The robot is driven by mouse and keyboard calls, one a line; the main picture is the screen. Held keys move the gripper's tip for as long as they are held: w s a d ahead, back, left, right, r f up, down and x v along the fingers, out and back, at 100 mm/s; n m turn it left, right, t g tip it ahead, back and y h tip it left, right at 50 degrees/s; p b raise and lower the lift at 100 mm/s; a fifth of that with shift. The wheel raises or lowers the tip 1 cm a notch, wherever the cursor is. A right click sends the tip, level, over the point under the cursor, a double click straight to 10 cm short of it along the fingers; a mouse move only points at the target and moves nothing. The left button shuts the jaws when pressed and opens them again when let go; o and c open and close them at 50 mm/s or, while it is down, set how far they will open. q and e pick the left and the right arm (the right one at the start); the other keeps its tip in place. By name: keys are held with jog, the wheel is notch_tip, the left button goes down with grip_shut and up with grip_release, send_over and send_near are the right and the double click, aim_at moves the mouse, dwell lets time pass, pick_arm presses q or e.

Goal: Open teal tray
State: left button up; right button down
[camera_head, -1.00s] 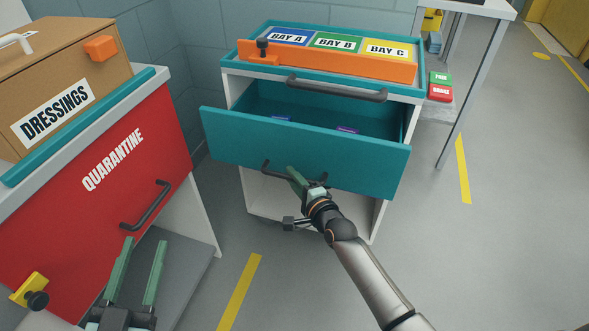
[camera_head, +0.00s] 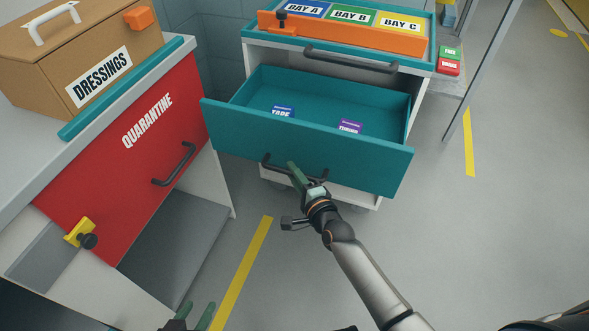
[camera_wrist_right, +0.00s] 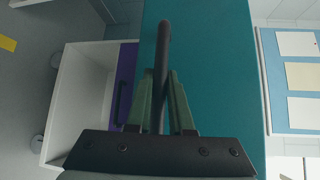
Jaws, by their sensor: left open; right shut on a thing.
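The teal tray (camera_head: 300,150) is a drawer pulled well out of the white cabinet. A blue item labelled TAPE (camera_head: 283,113) and a purple item (camera_head: 349,127) lie inside it. My right gripper (camera_head: 299,178) is shut on the tray's dark bar handle, which also shows between the green fingers in the right wrist view (camera_wrist_right: 162,70). My left gripper (camera_head: 195,318) is open and empty at the bottom edge of the head view, below the red QUARANTINE front; its lower part is out of frame.
A red QUARANTINE drawer (camera_head: 130,155) with a yellow latch (camera_head: 79,233) stands at the left, under a brown DRESSINGS box (camera_head: 85,60). An orange bar (camera_head: 340,38) crosses the cabinet's top, before the bay labels. Grey floor on the right is open.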

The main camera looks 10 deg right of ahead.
jog(key=c, duration=0.8)
grip_release()
jog(key=shift+p+v, duration=1.3)
jog(key=shift+v, duration=5)
jog(key=shift+a, duration=0.1)
